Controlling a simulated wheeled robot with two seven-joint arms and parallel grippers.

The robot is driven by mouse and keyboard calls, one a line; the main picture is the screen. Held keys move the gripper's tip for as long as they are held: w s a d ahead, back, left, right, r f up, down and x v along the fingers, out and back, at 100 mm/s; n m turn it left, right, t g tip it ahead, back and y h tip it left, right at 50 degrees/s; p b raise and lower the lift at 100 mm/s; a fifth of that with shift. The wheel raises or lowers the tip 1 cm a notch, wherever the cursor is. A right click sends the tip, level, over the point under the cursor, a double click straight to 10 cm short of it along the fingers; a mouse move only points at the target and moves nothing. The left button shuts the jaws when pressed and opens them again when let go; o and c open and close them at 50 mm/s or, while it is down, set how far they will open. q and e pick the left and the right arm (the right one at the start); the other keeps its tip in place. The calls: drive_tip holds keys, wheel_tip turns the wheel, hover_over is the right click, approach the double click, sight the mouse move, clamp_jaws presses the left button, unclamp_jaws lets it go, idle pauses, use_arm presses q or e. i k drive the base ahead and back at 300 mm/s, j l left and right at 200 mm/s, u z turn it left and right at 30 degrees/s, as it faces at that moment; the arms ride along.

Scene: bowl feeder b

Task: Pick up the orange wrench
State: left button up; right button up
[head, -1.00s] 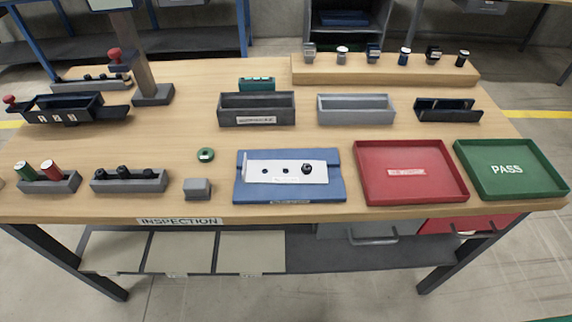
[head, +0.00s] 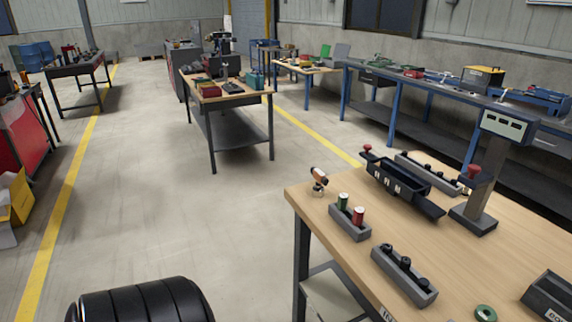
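I see no thing that I can make out for sure as an orange wrench. Neither of my grippers shows in this view.
The inspection table (head: 463,262) carries a grey holder (head: 347,228) with green and red cylinders, another grey block (head: 404,276), a black tray (head: 400,187), a post with a display (head: 484,190) and a green ring (head: 486,313). Open floor (head: 190,220) lies left. Another workbench (head: 222,98) stands farther back.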

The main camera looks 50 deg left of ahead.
sight(317, 189)
drive_tip(key=u, duration=1.45)
